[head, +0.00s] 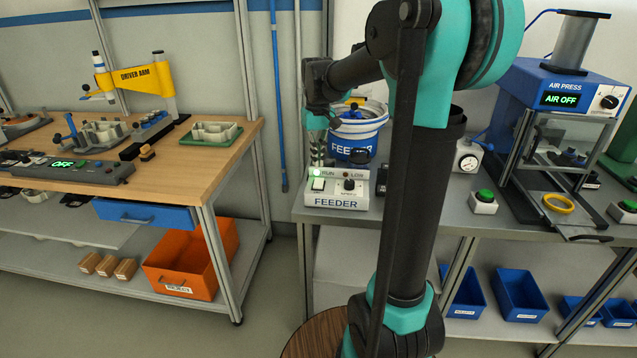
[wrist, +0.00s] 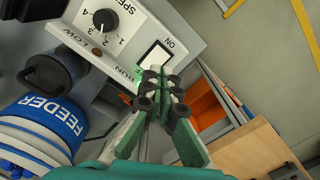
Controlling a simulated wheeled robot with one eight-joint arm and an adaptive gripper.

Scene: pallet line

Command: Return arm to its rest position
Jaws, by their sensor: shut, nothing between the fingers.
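My arm stands in the middle of the head view, folded over, with its end reaching down to the left. My gripper (head: 317,160) is just above and behind the feeder control box (head: 337,190). In the wrist view my gripper (wrist: 158,88) has its fingers together with nothing between them. Its tips are close to the white rocker switch on the feeder box (wrist: 120,38); I cannot tell whether they touch it. The green RUN light is lit beside the tips.
The blue and white feeder bowl (head: 358,130) stands right behind the box. An air press (head: 565,85) reading AIR OFF stands on the right bench. The left bench (head: 185,165) holds a yellow driver arm (head: 135,78) and fixtures. An orange bin (head: 190,262) sits below. Floor between benches is clear.

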